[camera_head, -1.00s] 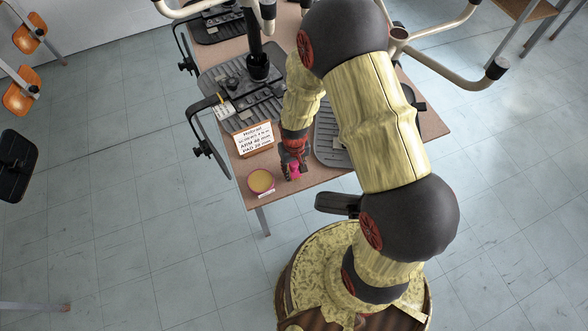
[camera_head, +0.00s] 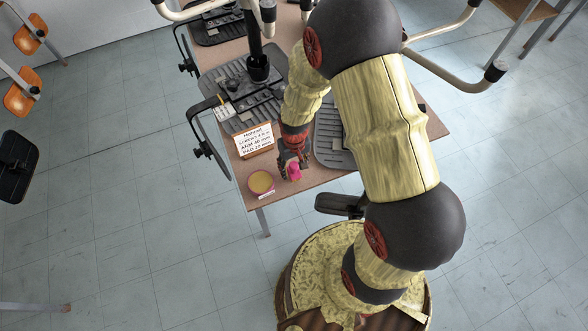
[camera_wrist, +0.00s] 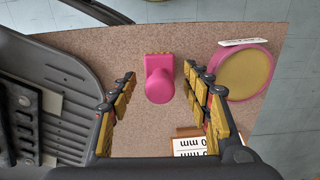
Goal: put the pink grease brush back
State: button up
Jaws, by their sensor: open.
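The pink grease brush (camera_wrist: 159,80) stands on the table, seen from above in the wrist view with its round handle toward me and a row of yellowish bristles at its far edge. It also shows in the head view (camera_head: 294,172), partly hidden by my gripper. My gripper (camera_wrist: 160,82) is open, with one finger on each side of the brush and a gap to both. In the head view my gripper (camera_head: 292,165) is at the table's near end. A round pink-rimmed tin with a yellow top (camera_wrist: 245,72) stands right of the brush in the wrist view, with a small white label.
A small wooden-framed sign (camera_head: 254,140) stands behind the tin. Dark grey ribbed chair parts lie on the table, including a panel (camera_head: 330,148) right of my gripper. Bare tabletop (camera_head: 316,180) shows near the front edge.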

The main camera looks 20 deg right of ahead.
notch_tip(320, 180, up, 8)
jog(key=shift+r+p, duration=0.25)
jog(key=shift+p, duration=0.45)
notch_tip(320, 180, up, 12)
jog(key=f+t, duration=0.1)
jog(key=t, duration=0.1)
jog(key=s+r+t, duration=0.1)
jog(key=s+r, duration=0.6)
jog(key=r, duration=0.4)
jog(key=s+r+t, duration=0.2)
jog(key=s+r, duration=0.5)
jog(key=r, duration=0.4)
jog(key=shift+t, duration=0.3)
